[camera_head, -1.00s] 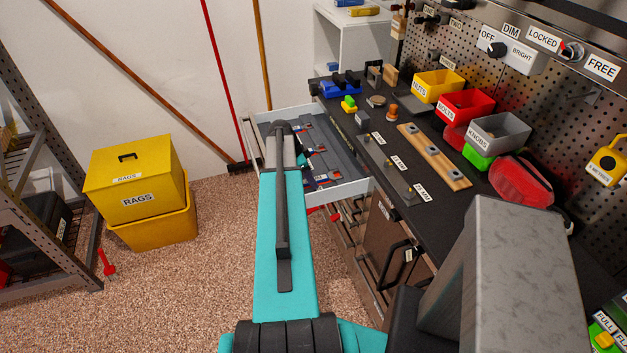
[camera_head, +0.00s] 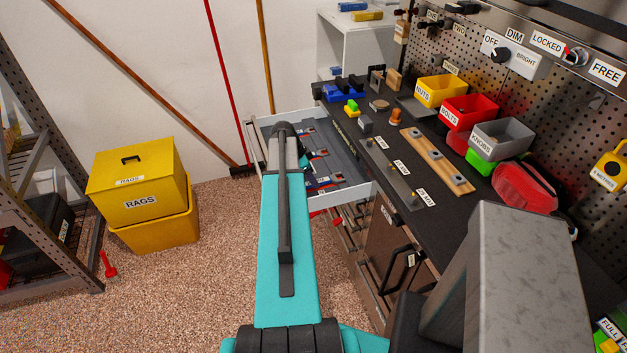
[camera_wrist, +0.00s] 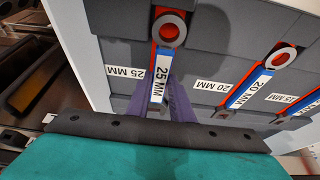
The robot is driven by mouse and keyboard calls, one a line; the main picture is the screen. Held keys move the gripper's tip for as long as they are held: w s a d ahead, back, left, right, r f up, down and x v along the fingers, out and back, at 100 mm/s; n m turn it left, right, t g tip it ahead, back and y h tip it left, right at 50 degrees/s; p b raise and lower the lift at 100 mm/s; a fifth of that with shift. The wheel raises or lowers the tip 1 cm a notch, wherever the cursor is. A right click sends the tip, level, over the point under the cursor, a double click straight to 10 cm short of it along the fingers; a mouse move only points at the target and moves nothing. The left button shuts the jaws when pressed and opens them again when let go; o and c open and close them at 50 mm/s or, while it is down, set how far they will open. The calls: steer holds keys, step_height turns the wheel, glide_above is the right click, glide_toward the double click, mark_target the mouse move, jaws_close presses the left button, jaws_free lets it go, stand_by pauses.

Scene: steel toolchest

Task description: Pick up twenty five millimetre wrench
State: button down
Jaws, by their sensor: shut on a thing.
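The 25 mm wrench (camera_wrist: 164,60) shows in the wrist view. It has a grey ring end, a blue handle and a white "25 MM" label. Its ring end lies over a red-lined slot in the dark grey foam (camera_wrist: 115,22), and I cannot tell whether it is lifted at all. My gripper (camera_wrist: 158,95), with purple fingers, is shut on the handle, one finger on each side. The fingers and my wrist hide the wrench's lower end. In the head view, my arm covers the gripper and this wrench above the open drawer (camera_head: 345,193).
The drawer's pale side wall (camera_wrist: 80,40) is close on the left. The black worktop (camera_head: 350,135) with bins and parts stands right of the drawer.

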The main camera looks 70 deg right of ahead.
step_height(320, 180, up, 9)
steer(key=b, duration=0.2)
steer(key=shift+b, duration=0.4)
steer(key=shift+r, duration=0.1)
stand_by(0.5)
